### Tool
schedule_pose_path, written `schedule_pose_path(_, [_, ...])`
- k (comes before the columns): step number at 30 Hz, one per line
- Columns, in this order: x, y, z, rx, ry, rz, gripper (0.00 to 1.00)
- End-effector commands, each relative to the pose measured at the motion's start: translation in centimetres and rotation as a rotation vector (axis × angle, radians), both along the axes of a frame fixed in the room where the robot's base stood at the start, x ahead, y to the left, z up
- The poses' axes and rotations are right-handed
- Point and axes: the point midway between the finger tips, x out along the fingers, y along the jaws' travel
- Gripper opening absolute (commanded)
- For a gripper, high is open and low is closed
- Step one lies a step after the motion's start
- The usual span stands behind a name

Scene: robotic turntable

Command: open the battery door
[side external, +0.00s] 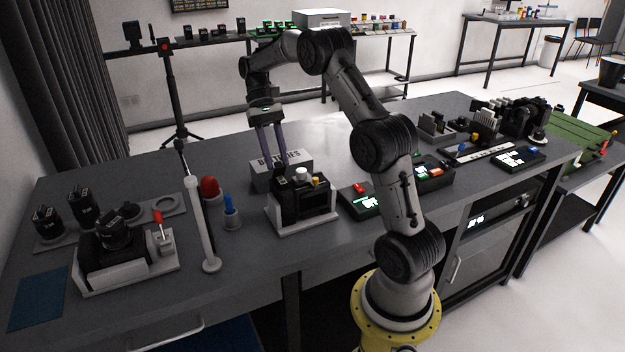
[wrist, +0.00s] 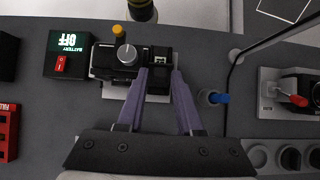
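A black camera-like device (side external: 312,202) sits in a light grey cradle (side external: 300,225) near the bench's front edge. It carries a white dial and a yellow knob, and it also shows in the wrist view (wrist: 103,60). I cannot clearly make out the battery door; a small light-marked black block (wrist: 159,61) forms the device's right end in the wrist view. My gripper (side external: 274,154) points down above the device's left end. Its two purple fingers (wrist: 160,74) are apart, with that end of the device showing between them. I cannot tell whether they touch it.
A box marked "BATTERIES" (side external: 293,163) stands just behind the device. A battery switch box (wrist: 69,57) reading "OFF" lies beside it.

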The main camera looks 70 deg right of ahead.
Motion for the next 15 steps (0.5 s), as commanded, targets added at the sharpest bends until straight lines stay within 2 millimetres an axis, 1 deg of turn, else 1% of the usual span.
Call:
schedule_pose_path(5, [-0.7, 0.6, 0.1, -0.081, -0.08, 0.002, 0.35])
schedule_pose_path(15, [-1.7, 1.7, -0.3, -0.238, -0.234, 0.001, 0.35])
